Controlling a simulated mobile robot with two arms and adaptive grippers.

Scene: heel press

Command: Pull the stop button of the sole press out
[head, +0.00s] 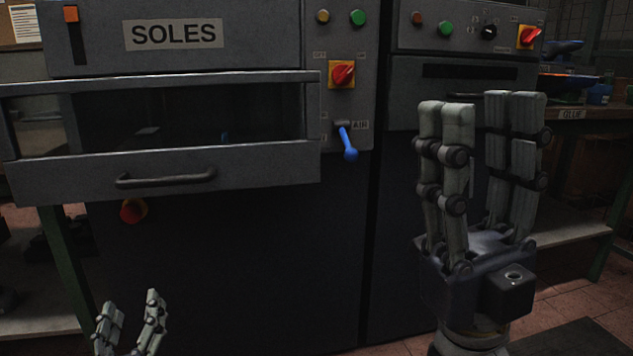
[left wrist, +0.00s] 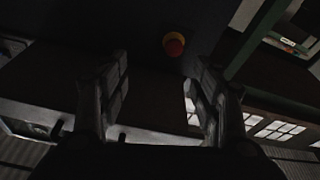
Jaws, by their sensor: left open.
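The stop button (head: 133,211) is a red mushroom knob with a yellow-orange collar. It sits low on the dark front of the sole press (head: 262,36), below the drawer handle. In the left wrist view the button (left wrist: 174,44) shows beyond the fingers, near the top middle. My left gripper (head: 131,312) is open and empty, below the button and apart from it. It also shows in the left wrist view (left wrist: 160,85) with its fingers spread on both sides. My right gripper (head: 482,97) is raised on the right, fingers upward and apart, holding nothing.
A blue lever (head: 347,141) and a red-yellow switch (head: 341,75) are on the panel. A second machine (head: 408,68) stands right, beside a bench marked glue (head: 572,114).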

